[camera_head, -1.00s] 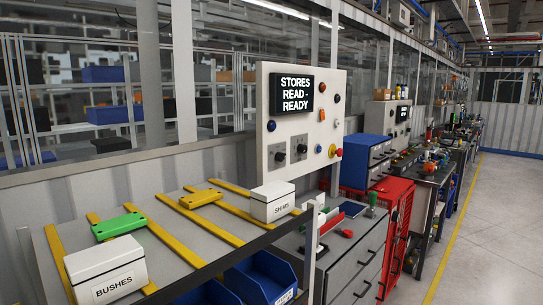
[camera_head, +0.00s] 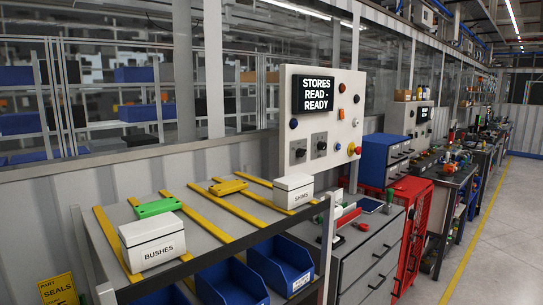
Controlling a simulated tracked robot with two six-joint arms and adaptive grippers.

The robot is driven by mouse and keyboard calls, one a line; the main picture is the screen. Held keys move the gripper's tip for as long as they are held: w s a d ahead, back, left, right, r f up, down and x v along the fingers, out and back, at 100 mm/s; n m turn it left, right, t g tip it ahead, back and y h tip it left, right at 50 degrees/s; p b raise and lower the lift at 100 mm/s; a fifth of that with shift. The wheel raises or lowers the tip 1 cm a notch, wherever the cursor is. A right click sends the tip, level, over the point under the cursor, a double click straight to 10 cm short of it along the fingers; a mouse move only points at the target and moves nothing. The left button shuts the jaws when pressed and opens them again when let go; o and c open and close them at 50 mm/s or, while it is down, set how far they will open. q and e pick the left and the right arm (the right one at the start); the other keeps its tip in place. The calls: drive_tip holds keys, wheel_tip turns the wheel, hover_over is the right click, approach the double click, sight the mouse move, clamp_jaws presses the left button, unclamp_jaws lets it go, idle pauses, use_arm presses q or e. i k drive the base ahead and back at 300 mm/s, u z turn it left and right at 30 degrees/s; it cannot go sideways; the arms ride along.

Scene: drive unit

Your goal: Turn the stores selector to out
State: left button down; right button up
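A white control panel (camera_head: 345,84) stands upright behind the workbenches. Its screen (camera_head: 313,93) reads "STORES READ - READY". Two dark rotary selectors sit low on the panel, a left one (camera_head: 299,153) and a right one (camera_head: 321,146). Their labels and pointer positions are too small to read, so I cannot tell which is the stores selector or where it is set. Neither of my grippers shows in the head view.
A sloped rack (camera_head: 172,222) in front holds white boxes marked BUSHES (camera_head: 153,242) and SHIMS (camera_head: 294,190), plus green (camera_head: 158,208) and yellow (camera_head: 228,187) blocks. Blue bins (camera_head: 280,268) sit below. A grey drawer bench (camera_head: 366,262) and red cabinet (camera_head: 411,225) stand right. The floor aisle (camera_head: 500,235) is clear.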

sight(300, 153)
drive_tip(key=i, duration=0.45)
drive_tip(key=z, duration=2.5)
drive_tip(key=i, duration=2.35)
drive_tip(key=u, duration=0.05)
